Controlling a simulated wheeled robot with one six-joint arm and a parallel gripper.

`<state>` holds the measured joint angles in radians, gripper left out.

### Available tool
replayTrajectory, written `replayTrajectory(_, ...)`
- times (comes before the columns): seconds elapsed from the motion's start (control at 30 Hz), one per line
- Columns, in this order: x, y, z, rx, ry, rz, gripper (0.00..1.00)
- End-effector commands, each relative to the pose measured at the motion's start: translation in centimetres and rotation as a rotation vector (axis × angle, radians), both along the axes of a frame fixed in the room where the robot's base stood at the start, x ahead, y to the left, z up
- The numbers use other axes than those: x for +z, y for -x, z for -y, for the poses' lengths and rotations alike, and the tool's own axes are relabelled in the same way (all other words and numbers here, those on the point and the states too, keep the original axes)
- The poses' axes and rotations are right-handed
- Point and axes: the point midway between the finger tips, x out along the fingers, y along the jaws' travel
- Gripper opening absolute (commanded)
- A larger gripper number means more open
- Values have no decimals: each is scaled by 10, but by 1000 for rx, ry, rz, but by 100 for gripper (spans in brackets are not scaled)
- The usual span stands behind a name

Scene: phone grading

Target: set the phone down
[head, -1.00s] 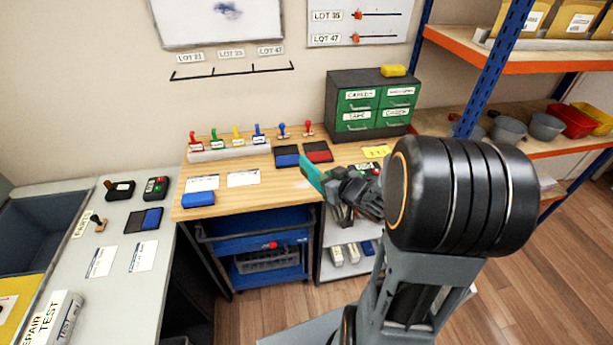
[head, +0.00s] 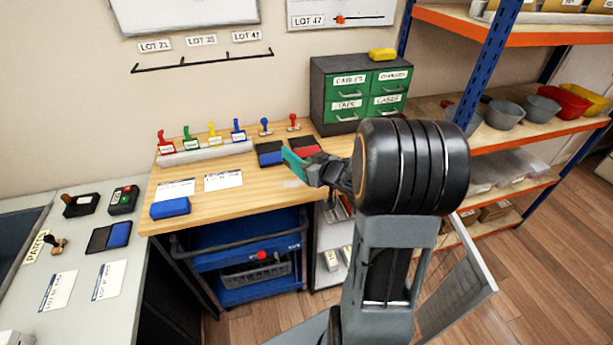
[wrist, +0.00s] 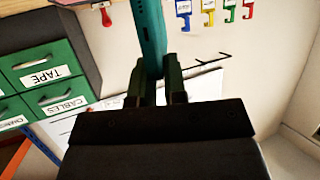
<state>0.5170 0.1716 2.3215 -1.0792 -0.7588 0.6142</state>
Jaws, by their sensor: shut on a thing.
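The phone (wrist: 149,35) is a thin teal slab, seen nearly edge-on in the wrist view between the two dark fingers. My gripper (wrist: 160,82) is shut on it. In the head view the phone (head: 292,160) shows as a teal strip at the tip of my gripper (head: 308,168), over the wooden bench (head: 255,205) near the blue and red ink pads. I cannot tell how far the phone is above the bench. My arm hides part of the bench's right side.
The blue ink pad (head: 270,153) lies just left of the phone. A stamp rack (head: 205,152) and a green drawer cabinet (head: 345,103) stand at the back. Two cards (head: 223,181) and a blue block (head: 170,208) lie left. The bench's front middle is clear.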

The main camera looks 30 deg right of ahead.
Motion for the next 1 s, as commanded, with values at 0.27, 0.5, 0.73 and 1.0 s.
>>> replayTrajectory(0.27,-35,-2,4,-5,0,1,0)
replayTrajectory(0.5,-37,-1,5,-8,0,1,0)
replayTrajectory(0.73,-40,-1,5,-7,-1,1,0)
replayTrajectory(1.0,-41,-1,5,-7,0,-1,33)
